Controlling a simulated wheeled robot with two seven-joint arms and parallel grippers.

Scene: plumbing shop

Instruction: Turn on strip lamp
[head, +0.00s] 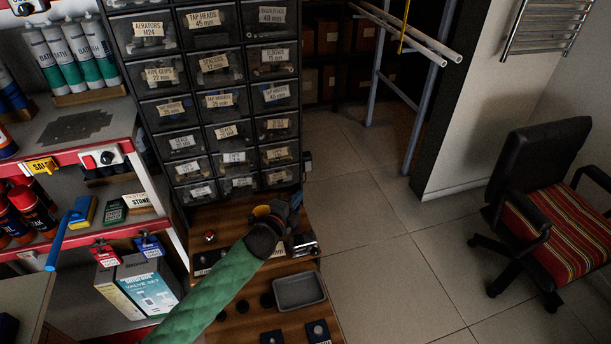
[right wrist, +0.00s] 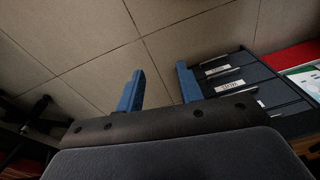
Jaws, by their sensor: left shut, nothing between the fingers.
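I cannot make out a strip lamp in either view. A white switch box (head: 103,157) with a red part and a black knob is fixed to the red shelf edge at the left in the head view. A small red-topped button (head: 209,237) sits on the wooden bench. My left arm, in a green sleeve, reaches over the bench. Its gripper (head: 295,203) is shut and empty in front of the drawer cabinet's lower right, partly hidden by the wrist. My right gripper (right wrist: 158,88) shows two blue fingers apart, with nothing between them, above the tiled floor.
The drawer cabinet (head: 215,85) stands behind the wooden bench (head: 240,325), which holds a grey tray (head: 299,290) and small dark parts. A shelf with bottles and a valve set box (head: 140,290) is at left. An office chair (head: 545,195) stands right; floor between is clear.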

